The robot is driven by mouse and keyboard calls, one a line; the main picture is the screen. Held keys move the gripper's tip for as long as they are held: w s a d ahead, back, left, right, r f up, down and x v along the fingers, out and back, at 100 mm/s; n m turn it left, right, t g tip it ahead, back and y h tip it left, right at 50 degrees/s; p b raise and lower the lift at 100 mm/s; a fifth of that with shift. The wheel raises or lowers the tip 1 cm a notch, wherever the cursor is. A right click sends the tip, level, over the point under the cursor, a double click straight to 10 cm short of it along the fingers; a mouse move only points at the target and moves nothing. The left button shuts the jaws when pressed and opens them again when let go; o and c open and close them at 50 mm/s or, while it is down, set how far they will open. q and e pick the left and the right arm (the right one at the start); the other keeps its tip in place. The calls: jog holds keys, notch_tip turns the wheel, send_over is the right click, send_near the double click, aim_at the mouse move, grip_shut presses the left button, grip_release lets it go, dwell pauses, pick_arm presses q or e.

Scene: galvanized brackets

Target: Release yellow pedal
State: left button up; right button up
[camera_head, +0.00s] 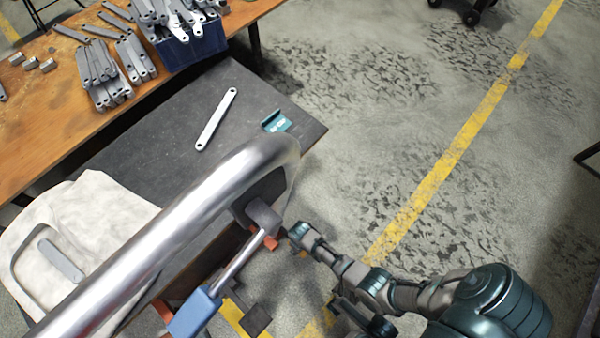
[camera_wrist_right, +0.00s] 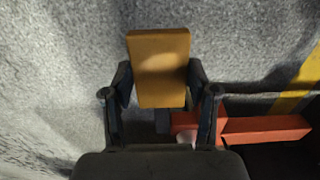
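The yellow pedal (camera_wrist_right: 160,68) is a flat yellow-orange block in the right wrist view. My right gripper (camera_wrist_right: 160,84) has one dark finger along each side edge of it, and both pads appear to touch it. In the head view my right arm reaches in from the lower right, and its end (camera_head: 303,238) is beside the machine's right side. The pedal cannot be made out there. My left gripper is not in view.
A thick metal tube (camera_head: 170,245) crosses the head view's foreground. An orange-red beam (camera_wrist_right: 265,130) lies close right of the gripper. Floor to the right is open.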

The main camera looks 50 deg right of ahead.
grip_shut()
jog(key=shift+w+r+g, duration=0.25)
jog(key=shift+r+g, duration=0.15)
jog(key=shift+r, duration=0.05)
jog(key=shift+s+r+g, duration=0.1)
jog(key=shift+r+g, duration=0.05)
jog(key=shift+g, duration=0.15)
jog(key=o, duration=1.1)
grip_release()
jog(key=shift+c, duration=0.2)
